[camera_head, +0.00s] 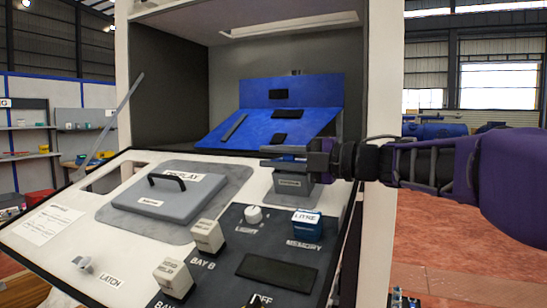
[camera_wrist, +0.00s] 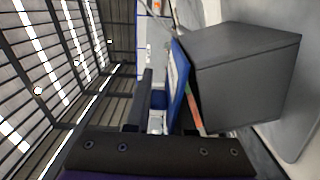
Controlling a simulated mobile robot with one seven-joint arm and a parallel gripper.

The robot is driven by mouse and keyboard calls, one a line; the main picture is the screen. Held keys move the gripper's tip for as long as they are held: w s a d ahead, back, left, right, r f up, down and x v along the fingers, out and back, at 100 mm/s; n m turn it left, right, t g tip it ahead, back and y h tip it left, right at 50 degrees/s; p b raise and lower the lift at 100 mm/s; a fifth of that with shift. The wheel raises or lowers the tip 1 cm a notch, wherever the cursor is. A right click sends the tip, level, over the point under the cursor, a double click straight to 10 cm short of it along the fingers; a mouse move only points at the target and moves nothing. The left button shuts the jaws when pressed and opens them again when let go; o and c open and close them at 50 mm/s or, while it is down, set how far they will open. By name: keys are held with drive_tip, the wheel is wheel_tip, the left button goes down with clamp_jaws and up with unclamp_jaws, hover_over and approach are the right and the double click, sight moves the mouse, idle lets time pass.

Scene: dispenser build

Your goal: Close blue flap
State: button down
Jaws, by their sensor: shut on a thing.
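A small blue flap (camera_head: 284,149) sits along the top of a grey labelled box (camera_head: 291,186) on the slanted panel. In the wrist view the flap (camera_wrist: 178,85) is a thin blue plate with a pale face, beside the large grey box (camera_wrist: 248,78). The flap stands slightly apart from the box along one edge. My gripper (camera_head: 300,153) comes in from the right at the top of the box and is shut on the flap. In the wrist view my gripper (camera_wrist: 158,108) has one dark finger beside the flap. The exact contact is partly hidden.
Large blue panels (camera_head: 270,120) with black handles stand inside the cabinet behind. On the slanted panel are a grey display lid (camera_head: 168,196), a blue memory block (camera_head: 306,223), a white knob (camera_head: 254,214) and pale bay blocks (camera_head: 207,236). A white cabinet post (camera_head: 381,80) stands near my arm.

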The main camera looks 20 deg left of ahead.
drive_tip(key=c, duration=0.8)
unclamp_jaws()
drive_tip(key=shift+c, duration=0.2)
